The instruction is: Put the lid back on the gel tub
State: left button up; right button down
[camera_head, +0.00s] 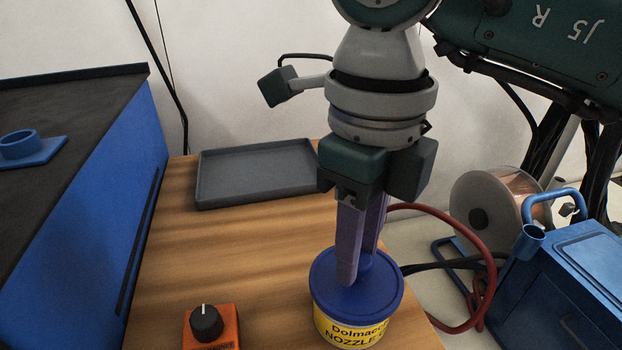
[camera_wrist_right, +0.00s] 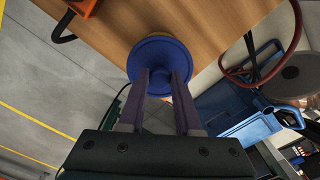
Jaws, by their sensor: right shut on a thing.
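The gel tub (camera_head: 348,333) is yellow with dark lettering and stands near the front right edge of the wooden table. The round blue lid (camera_head: 378,292) covers its top and looks about level; I cannot tell whether it is fully seated or slightly above the rim. My right gripper (camera_head: 358,268) points down and is shut on the lid's raised centre knob. My left gripper is not in view.
An orange box with a black dial (camera_head: 207,328) sits left of the tub. A grey tray (camera_head: 257,182) lies at the table's back. A blue cabinet (camera_head: 100,190) borders the left; a red hose (camera_head: 488,262), wire spool (camera_head: 480,217) and blue case (camera_head: 570,290) are right.

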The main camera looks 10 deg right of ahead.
jog(key=c, duration=0.6)
grip_release()
jog(key=o, duration=0.6)
jog(key=shift+c, duration=0.2)
jog(key=shift+r, duration=0.1)
jog(key=shift+r+p, duration=2.8)
jog(key=shift+r, duration=0.6)
jog(key=c, duration=0.8)
grip_shut()
